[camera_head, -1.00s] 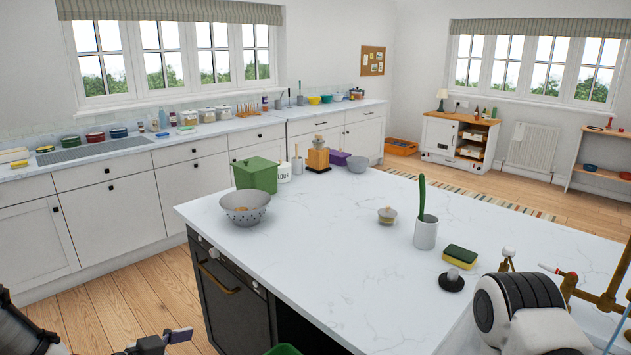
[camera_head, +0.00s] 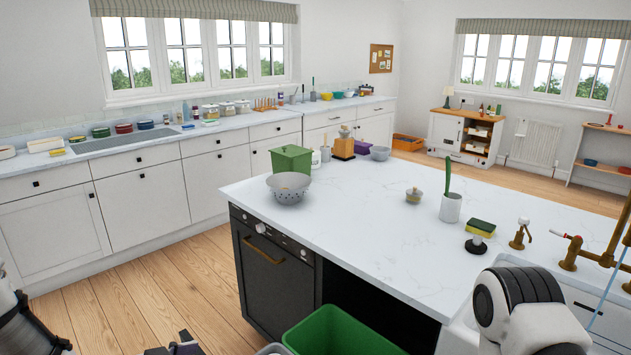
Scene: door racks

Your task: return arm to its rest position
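My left arm (camera_head: 30,335) comes in at the lower left corner, a black and silver piece. A dark piece of my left gripper (camera_head: 178,346) shows at the bottom edge, over the wooden floor and left of the island; its fingertips are cut off, so I cannot tell whether it is open. My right arm (camera_head: 525,315), white with black bands, is bent at the lower right in front of the island's sink. The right gripper is out of view.
Brass tap (camera_head: 570,255) at right. Floor (camera_head: 150,290) at left is clear.

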